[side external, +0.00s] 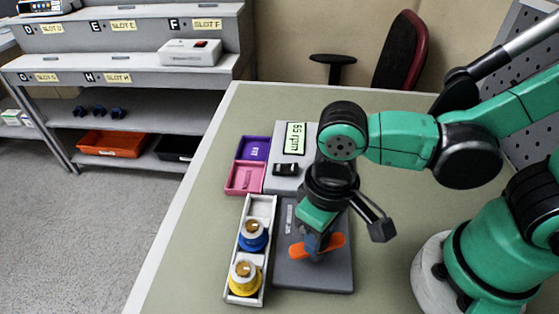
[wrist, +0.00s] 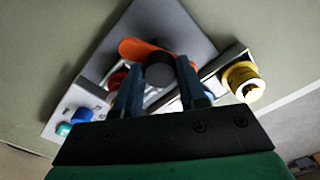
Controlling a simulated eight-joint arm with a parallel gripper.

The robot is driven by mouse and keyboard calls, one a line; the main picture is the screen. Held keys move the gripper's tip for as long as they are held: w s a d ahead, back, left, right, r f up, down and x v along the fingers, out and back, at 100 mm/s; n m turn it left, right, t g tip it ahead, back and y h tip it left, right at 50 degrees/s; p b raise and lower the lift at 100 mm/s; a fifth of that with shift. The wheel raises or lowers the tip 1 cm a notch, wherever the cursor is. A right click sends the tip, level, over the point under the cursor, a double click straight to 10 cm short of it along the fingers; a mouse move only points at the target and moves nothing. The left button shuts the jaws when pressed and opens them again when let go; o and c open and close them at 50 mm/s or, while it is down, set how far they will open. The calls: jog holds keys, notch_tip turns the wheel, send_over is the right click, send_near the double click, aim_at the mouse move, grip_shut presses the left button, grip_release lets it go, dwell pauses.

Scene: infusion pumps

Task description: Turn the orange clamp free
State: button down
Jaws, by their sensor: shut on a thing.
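The orange clamp (side external: 297,250) is a bar-shaped handle on the dark grey plate (side external: 315,277) in front of the pump. It also shows in the wrist view (wrist: 130,48), with a dark round knob (wrist: 160,70) at its middle. My gripper (side external: 318,250) points down over the clamp and is shut on it. In the wrist view the two blue-grey fingers (wrist: 158,88) stand on either side of the dark knob. The clamp's middle is partly hidden by the fingers in the side view. The pump (side external: 284,184) with a green display (side external: 294,138) stands behind.
A white tray (side external: 234,297) left of the plate holds a blue-based (side external: 252,237) and a yellow-based (side external: 244,278) round part. A purple bin (side external: 254,148) and a pink bin (side external: 245,178) sit behind it. The table right of the plate is clear. Shelves (side external: 120,68) stand beyond the table.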

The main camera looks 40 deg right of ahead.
jog(key=shift+m, duration=2.2)
jog(key=shift+c, duration=2.4)
grip_release()
jog(key=shift+r, duration=2.85)
